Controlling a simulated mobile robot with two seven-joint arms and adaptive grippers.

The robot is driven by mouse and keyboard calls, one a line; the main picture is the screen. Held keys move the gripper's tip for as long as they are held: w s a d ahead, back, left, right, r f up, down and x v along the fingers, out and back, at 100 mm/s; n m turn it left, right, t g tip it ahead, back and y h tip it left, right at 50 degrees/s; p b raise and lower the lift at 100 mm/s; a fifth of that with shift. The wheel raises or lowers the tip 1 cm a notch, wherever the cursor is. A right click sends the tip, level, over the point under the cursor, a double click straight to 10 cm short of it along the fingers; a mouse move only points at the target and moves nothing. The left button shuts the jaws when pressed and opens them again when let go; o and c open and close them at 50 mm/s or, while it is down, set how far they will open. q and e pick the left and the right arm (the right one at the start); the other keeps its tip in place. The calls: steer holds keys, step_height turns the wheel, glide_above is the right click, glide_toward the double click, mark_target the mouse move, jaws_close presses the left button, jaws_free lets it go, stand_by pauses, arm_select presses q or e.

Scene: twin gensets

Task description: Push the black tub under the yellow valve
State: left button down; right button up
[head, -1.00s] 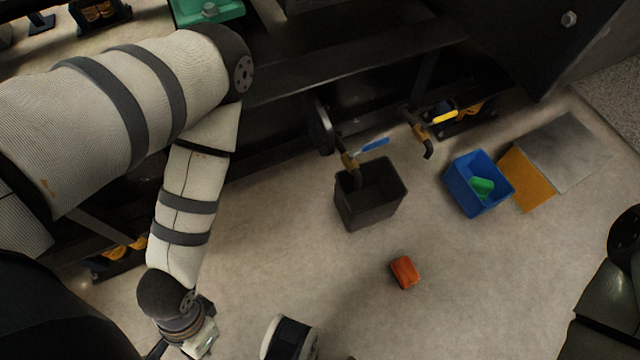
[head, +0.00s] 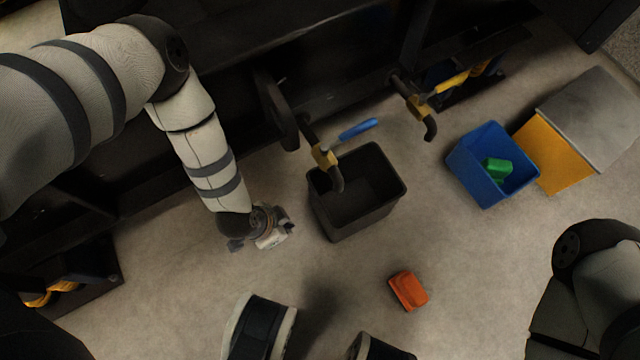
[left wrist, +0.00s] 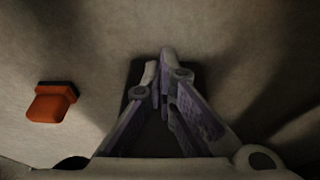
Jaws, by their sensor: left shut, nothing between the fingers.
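The black tub (head: 377,212) stands upright and open on the floor, with the spout of the blue-handled valve (head: 357,129) over its left part. The yellow valve (head: 450,83) is to the right and further back; its spout (head: 430,128) hangs beyond the tub's right rim, over bare floor. My left gripper (head: 286,229) is just left of the tub, low, with a small gap between them. My right gripper is out of view.
A blue bin (head: 466,174) with a green object (head: 497,168) stands right of the yellow valve's spout. Beside it is a yellow and grey box (head: 590,115). An orange object (head: 408,290) lies in front of the tub, also in the left wrist view (left wrist: 50,103). Dark machinery borders the back.

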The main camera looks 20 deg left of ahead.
arm_select(q)
steer(key=b+x, duration=0.5)
steer(key=x, duration=0.6)
steer(key=shift+w+a, duration=0.15)
steer(key=w+d, duration=0.1)
steer(key=w+d+b, duration=0.1)
steer(key=w, duration=0.1)
steer(key=shift+r, duration=0.1)
steer(key=shift+w+d+r, duration=0.1)
steer(key=shift+w+d, duration=0.15)
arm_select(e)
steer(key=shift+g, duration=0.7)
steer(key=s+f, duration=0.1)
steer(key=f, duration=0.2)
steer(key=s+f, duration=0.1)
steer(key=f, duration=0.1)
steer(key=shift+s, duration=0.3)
